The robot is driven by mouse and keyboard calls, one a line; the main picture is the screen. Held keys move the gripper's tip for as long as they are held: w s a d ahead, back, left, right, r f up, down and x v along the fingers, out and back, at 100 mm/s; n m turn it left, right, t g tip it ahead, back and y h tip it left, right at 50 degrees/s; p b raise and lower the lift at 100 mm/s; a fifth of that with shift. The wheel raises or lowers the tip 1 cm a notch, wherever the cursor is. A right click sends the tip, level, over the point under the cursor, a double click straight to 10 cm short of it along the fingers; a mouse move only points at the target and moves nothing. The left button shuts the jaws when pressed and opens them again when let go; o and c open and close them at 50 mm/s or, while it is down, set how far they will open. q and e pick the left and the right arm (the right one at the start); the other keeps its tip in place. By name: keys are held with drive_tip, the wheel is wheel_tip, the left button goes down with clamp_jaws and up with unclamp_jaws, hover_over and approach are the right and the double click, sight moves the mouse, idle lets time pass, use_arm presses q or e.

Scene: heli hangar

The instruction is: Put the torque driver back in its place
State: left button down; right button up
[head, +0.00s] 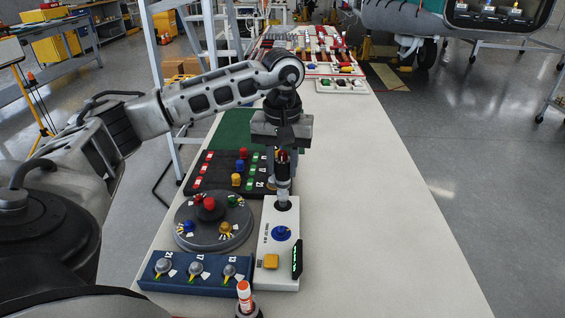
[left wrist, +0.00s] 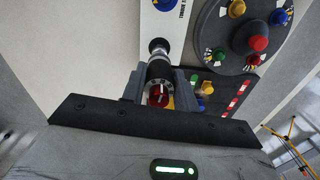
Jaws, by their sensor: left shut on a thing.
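The torque driver (head: 283,180) is upright, with a dark and red upper part and a silver lower shaft. My left gripper (head: 282,150) points down and is shut on its upper part; in the left wrist view the driver (left wrist: 159,72) sits between the two fingers (left wrist: 160,90). The driver's lower end is at the dark round spot near the far end of a white panel (head: 281,218), which also carries a blue knob and an orange button. I cannot tell whether the end is inside that spot or just above it. My right gripper is not in view.
A round grey dial plate (head: 185,222) with coloured knobs is left of the panel. A blue block (head: 180,283) with switches is in front, a dark knob board (head: 215,185) behind. An orange-and-white stick (head: 244,297) stands at the near edge. The bench's right side (head: 370,220) is clear.

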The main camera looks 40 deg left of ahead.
use_arm(q)
drive_tip(key=shift+f+b, duration=0.75)
drive_tip(key=shift+f, duration=0.25)
idle(0.6)
drive_tip(key=c, duration=1)
unclamp_jaws()
drive_tip(key=shift+r+p, duration=3)
drive_tip(key=shift+r, duration=0.8)
